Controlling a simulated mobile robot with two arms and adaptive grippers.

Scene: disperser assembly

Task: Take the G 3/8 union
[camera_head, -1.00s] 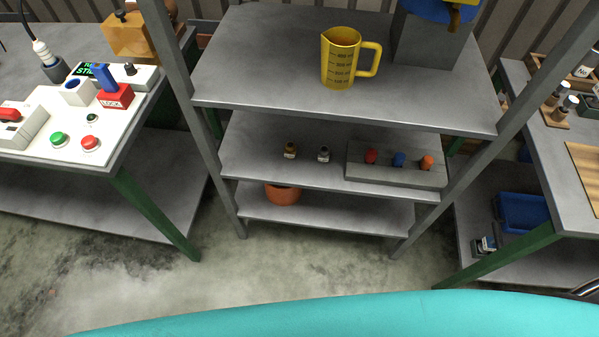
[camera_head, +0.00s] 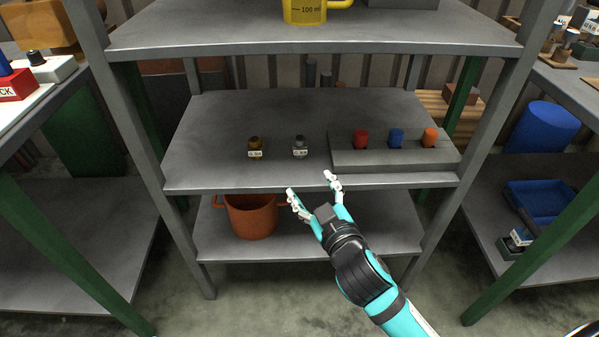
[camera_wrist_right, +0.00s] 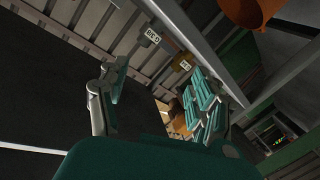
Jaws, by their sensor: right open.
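Two small labelled fittings stand on the middle shelf: a brass one (camera_head: 255,146) on the left and a grey metal one (camera_head: 299,145) to its right. Their labels are too small for me to read surely, so I cannot tell which is the G 3/8 union. My right gripper (camera_head: 310,184) is open and empty at the shelf's front edge, in front of and below the grey fitting. My left gripper is out of view.
A grey block (camera_head: 350,160) with red, blue and orange knobs stands to the right on the middle shelf (camera_head: 225,110). An orange pot (camera_head: 252,217) stands on the shelf below. A yellow jug (camera_head: 305,12) is on the top shelf. Uprights flank the shelves.

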